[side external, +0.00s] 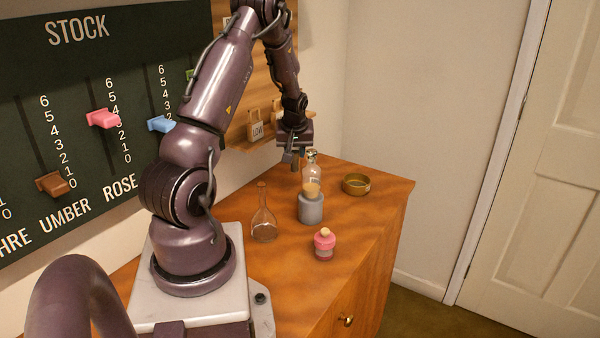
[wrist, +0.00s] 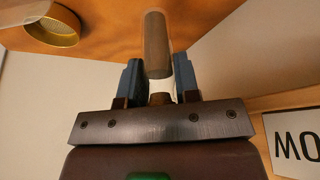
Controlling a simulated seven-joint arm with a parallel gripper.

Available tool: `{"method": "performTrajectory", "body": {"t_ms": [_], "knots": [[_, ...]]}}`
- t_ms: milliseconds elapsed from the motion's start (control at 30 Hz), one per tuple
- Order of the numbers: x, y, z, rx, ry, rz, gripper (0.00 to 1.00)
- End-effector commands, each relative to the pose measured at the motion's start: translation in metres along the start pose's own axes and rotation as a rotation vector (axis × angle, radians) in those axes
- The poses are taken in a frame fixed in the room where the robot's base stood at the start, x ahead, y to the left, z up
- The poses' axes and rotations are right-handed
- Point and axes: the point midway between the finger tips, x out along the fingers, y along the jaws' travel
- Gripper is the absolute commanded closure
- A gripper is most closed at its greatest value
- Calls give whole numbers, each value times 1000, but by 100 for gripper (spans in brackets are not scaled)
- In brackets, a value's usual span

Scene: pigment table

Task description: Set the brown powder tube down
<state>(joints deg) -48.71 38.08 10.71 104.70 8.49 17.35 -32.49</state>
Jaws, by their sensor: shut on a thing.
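My gripper (side external: 293,157) hangs above the far part of the wooden table, near the wall. In the wrist view its two blue-grey fingers (wrist: 160,76) are shut around the brown powder tube (wrist: 157,45). The tube shows as a brown column in clear glass, its brown stopper towards the palm and its other end pointing away from the gripper. In the side view the tube is too small and hidden to make out clearly. I cannot tell whether its lower end touches anything.
A brass dish (side external: 356,184) is to the right. A glass flask (side external: 264,226) and a pink jar (side external: 325,245) stand nearer. The table's right edge is bare.

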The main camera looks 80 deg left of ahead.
Motion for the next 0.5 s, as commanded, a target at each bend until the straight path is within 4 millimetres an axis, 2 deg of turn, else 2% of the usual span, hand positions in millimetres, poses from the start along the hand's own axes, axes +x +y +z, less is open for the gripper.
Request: {"method": "performTrajectory", "body": {"t_ms": [33, 200, 500], "knots": [[15, 2, -2, -1, -4, -4, 94], [50, 10, -12, 0, -3, -3, 94], [79, 17, -16, 0, -3, -2, 94]]}}
